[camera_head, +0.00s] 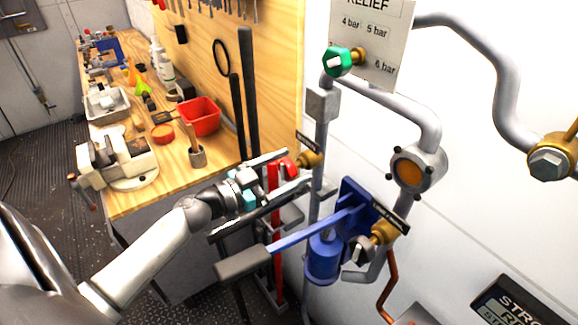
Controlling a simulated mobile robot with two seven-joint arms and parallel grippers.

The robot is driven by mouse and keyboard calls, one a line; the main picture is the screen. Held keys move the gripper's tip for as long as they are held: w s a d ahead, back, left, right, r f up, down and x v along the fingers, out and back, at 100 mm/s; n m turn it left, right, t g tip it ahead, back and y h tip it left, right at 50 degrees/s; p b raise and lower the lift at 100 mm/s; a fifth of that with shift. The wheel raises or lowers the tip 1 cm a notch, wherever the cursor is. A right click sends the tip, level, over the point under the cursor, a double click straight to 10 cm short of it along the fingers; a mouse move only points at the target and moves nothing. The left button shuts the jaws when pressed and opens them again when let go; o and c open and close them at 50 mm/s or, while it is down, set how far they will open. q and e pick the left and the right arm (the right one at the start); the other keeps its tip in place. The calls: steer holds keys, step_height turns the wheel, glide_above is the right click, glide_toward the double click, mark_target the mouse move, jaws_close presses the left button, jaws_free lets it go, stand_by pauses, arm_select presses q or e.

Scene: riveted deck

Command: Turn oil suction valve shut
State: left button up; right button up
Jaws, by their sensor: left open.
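A brass valve (311,159) with a red handle (289,167) sits on the grey vertical pipe at centre, under a small dark label too small to read. A second brass valve (384,232) with a grey handle (361,251) is lower right, beside another dark label that I cannot read clearly. I cannot tell from the labels which is the oil suction valve. My left gripper (294,168) is open, reaching in from the left, with one finger above and one below the red handle. Whether they touch it is unclear. My right gripper is out of view.
A blue hand pump (323,256) with a long grey-gripped lever (243,264) stands below my left gripper. A green relief knob (337,62) is above. The workbench (215,171) at left holds a red bin (199,116) and a vise (117,161). Pipes and a gauge-like fitting (414,168) fill the right.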

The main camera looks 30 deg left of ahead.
arm_select(q)
steer(key=shift+w+d, duration=0.1)
steer(key=shift+w, duration=0.1)
steer(key=shift+c, duration=0.5)
steer(key=c, duration=1.3)
